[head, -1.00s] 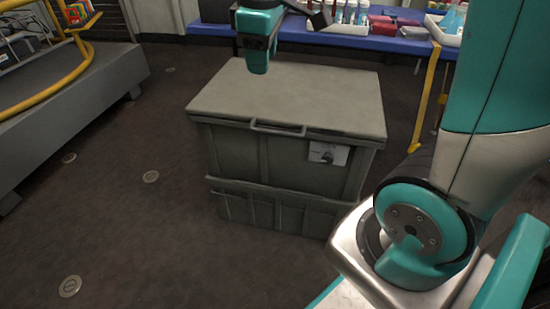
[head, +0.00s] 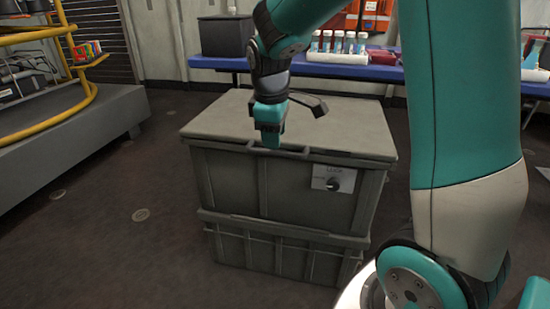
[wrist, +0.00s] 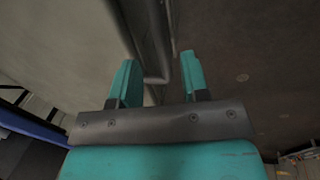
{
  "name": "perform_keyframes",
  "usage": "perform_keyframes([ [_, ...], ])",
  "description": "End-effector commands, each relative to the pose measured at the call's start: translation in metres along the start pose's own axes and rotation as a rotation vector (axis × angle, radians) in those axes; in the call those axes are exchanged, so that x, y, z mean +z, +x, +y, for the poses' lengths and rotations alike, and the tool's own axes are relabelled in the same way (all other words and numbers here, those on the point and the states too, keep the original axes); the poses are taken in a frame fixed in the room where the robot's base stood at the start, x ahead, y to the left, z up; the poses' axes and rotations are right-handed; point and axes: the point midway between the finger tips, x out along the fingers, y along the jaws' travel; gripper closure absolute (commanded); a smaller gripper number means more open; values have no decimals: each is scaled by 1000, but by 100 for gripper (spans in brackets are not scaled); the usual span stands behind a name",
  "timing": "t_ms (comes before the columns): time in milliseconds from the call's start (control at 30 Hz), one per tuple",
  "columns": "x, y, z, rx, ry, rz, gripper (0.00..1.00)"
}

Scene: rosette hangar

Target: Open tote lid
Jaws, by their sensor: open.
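The grey tote (head: 285,195) stands on the floor with its flat lid (head: 340,130) shut. A bar handle (head: 225,147) runs along the lid's front edge; it also shows in the wrist view (wrist: 160,45). A label with a dark knob (head: 333,180), marked "LOCK", is on the tote's front at the right. My gripper (head: 268,138) is open and points down at the front edge, by the handle. In the wrist view its two teal fingers (wrist: 157,75) stand apart, with the handle bar running between them. I cannot tell whether they touch it.
A blue table (head: 350,72) with a rack of bottles (head: 338,50) and a dark bin (head: 226,36) stands behind the tote. A grey platform with a yellow rail (head: 75,95) is at the left. The floor left of the tote is clear.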

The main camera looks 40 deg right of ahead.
Motion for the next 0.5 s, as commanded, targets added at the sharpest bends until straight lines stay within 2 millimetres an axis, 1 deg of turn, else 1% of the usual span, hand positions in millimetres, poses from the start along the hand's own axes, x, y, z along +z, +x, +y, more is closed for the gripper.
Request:
perform_keyframes([
  [33, 0, 15, -1, -1, 1, -1, 58],
  [100, 0, 25, -1, -1, 1, -2, 58],
  [200, 0, 35, 0, 0, 1, -1, 58],
  [333, 0, 42, 0, 0, 1, -1, 58],
  [500, 0, 42, 0, 0, 1, 0, 58],
])
